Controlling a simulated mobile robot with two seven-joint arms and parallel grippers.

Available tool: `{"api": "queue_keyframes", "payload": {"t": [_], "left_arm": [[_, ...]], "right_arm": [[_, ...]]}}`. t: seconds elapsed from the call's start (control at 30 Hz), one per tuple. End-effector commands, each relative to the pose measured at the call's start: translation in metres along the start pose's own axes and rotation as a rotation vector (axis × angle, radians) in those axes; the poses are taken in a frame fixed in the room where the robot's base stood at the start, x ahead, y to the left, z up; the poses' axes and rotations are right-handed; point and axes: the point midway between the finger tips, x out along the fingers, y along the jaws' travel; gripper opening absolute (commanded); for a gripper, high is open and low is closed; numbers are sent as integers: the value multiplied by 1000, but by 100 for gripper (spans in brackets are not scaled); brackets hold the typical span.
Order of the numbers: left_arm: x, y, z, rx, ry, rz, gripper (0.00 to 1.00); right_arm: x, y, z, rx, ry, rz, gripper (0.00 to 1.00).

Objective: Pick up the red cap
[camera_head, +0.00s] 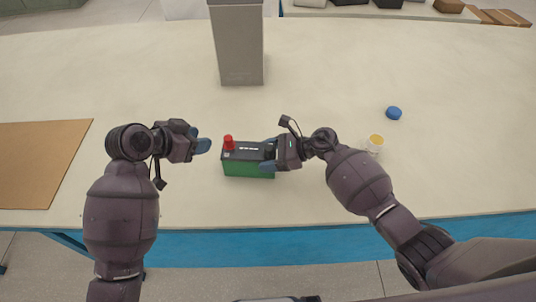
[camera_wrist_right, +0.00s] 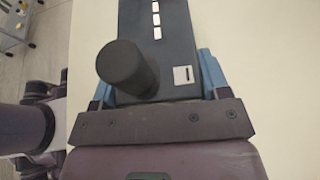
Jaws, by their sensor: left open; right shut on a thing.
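The red cap (camera_head: 228,142) sits on the left end of the battery (camera_head: 248,169), which has a green body and a dark top and stands on the table. My left gripper (camera_head: 203,146) is open and empty, a little to the left of the red cap and apart from it. My right gripper (camera_head: 268,155) is shut on the right end of the battery. In the right wrist view its blue fingers flank the dark battery top (camera_wrist_right: 165,55). A black cap (camera_wrist_right: 127,68) stands there beside a minus mark. The red cap does not show in that view.
A tall grey box (camera_head: 238,45) stands behind the battery. A blue cap (camera_head: 394,113) and a small white cup with a yellow top (camera_head: 375,144) are on the right. A brown board (camera_head: 40,160) lies at the left. The table between is clear.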

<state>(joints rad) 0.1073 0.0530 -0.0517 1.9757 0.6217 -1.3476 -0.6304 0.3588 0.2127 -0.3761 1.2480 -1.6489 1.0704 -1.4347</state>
Motion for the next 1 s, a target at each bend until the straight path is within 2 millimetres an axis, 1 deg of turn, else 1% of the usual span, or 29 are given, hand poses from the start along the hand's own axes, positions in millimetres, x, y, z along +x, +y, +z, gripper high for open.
{"api": "queue_keyframes", "payload": {"t": [0.23,0.27,0.3,0.37,0.47,0.57,0.7,0.8,1.0], "left_arm": [[0,0,0,0,0,0,43],[0,0,0,0,0,0,44],[0,0,0,1,0,1,50],[1,1,-2,10,-2,5,58],[6,4,-10,59,-10,29,58],[16,13,-27,162,-27,81,58],[32,30,-52,371,-76,179,58],[42,41,-66,528,-121,250,58],[55,52,-82,827,-236,379,58]], "right_arm": [[0,0,0,0,1,0,1],[0,0,0,0,1,0,1],[0,0,0,0,1,0,1],[0,0,0,0,1,0,1],[0,0,0,0,1,0,1],[0,0,0,0,1,0,1],[0,0,0,0,1,0,1],[0,0,0,0,1,0,1],[0,0,0,0,1,0,1]]}}
